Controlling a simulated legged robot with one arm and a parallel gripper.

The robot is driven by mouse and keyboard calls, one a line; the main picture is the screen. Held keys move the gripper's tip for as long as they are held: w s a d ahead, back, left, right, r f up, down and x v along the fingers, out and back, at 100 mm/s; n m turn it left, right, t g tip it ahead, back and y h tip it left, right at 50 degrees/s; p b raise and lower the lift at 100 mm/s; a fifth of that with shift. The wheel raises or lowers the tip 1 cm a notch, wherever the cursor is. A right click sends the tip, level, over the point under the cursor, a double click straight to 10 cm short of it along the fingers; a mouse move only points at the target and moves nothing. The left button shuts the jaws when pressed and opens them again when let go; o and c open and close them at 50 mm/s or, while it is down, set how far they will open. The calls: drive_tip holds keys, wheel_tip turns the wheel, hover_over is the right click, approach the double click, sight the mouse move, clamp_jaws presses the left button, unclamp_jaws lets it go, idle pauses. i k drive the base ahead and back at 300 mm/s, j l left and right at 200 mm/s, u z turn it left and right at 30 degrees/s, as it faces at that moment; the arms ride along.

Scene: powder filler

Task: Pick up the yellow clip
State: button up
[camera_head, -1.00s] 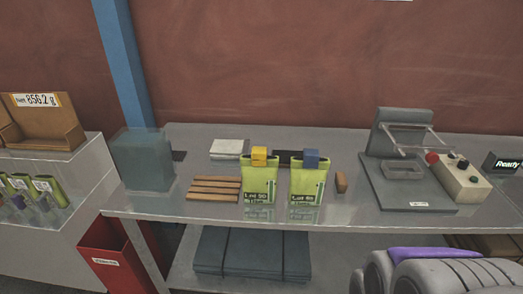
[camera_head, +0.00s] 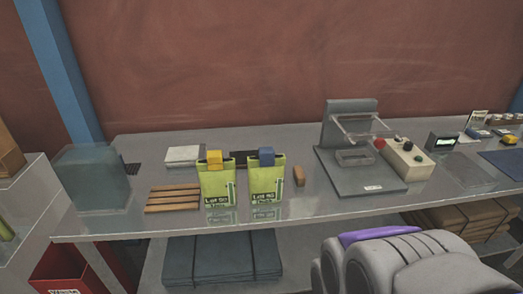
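A yellow clip (camera_head: 214,157) sits on the top edge of the left green pouch (camera_head: 217,187), which stands upright on the grey table. A blue clip (camera_head: 266,157) sits the same way on the right green pouch (camera_head: 267,186), whose label reads Lot 90. A small yellow item also lies at the far right of the table (camera_head: 509,139), too small to tell what it is. Grey and purple rounded parts of my own body fill the lower right, apart from the clips. My gripper's fingers are not visible.
A wooden slatted rack (camera_head: 173,198) lies left of the pouches, and a small brown block (camera_head: 300,175) lies right of them. A grey sealing device (camera_head: 345,184) and a button box (camera_head: 410,160) stand farther right. A translucent bin (camera_head: 91,178) stands at the left end.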

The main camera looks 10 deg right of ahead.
sight(215, 158)
drive_tip(key=i+l+u, duration=0.2)
drive_tip(key=l, duration=0.15)
drive_tip(key=i+l+u, duration=0.25)
drive_tip(key=l, duration=0.15)
drive_tip(key=l+u, duration=0.2)
drive_tip(key=l, duration=0.2)
